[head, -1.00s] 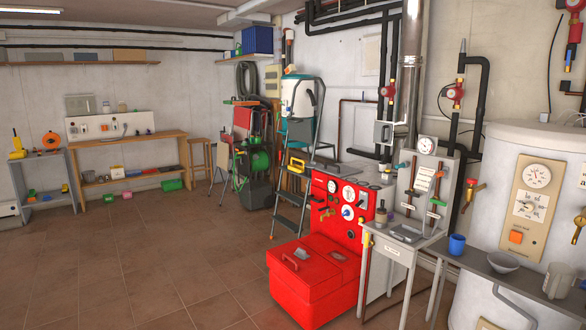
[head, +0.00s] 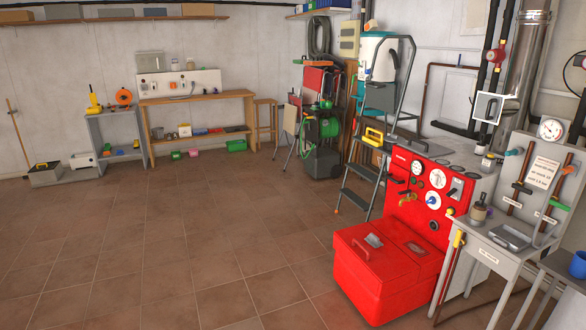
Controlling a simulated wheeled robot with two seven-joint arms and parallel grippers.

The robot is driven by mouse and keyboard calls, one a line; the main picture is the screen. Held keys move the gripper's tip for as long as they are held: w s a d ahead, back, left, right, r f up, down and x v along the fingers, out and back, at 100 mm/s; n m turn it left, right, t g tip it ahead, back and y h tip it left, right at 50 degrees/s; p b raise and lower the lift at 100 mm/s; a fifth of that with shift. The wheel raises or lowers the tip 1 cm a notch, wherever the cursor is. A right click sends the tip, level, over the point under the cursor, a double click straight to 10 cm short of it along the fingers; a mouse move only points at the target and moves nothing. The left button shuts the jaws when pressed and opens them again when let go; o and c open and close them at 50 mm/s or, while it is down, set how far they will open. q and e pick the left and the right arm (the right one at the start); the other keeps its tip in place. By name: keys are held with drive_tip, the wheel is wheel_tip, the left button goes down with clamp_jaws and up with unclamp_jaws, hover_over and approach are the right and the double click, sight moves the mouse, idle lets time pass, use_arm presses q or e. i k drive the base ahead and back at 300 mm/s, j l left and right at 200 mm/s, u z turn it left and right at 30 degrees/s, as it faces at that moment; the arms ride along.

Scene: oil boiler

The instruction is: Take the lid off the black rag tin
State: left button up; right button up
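I cannot make out the black rag tin for certain. A grey box with a dark top (head: 45,174) stands on the floor at the far left, too small to tell whether it has a loose lid. A small dark container with an upright handle (head: 478,207) stands on the grey side table at the right. A large dark bin-like shape (head: 322,162) stands on the floor below the green reel, partly hidden by things in front. Neither of my grippers is in view.
The red boiler (head: 430,262) and its low red front section (head: 385,285) stand at the right, beside the grey side table (head: 490,255). A stepladder (head: 362,172) stands behind. A wooden workbench (head: 200,99) lines the back wall. The tiled floor (head: 190,240) is open at centre and left.

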sight(393, 138)
drive_tip(key=i, duration=0.95)
drive_tip(key=i+j, duration=0.15)
drive_tip(key=i, duration=0.85)
drive_tip(key=i+z, duration=0.1)
drive_tip(key=i, duration=0.85)
drive_tip(key=i+j, duration=0.2)
drive_tip(key=i, duration=0.75)
drive_tip(key=i+l+z, duration=0.15)
drive_tip(key=i+z, duration=0.55)
drive_tip(key=i, duration=0.2)
drive_tip(key=i+z, duration=0.35)
drive_tip(key=i+j, duration=0.05)
drive_tip(key=i, duration=0.05)
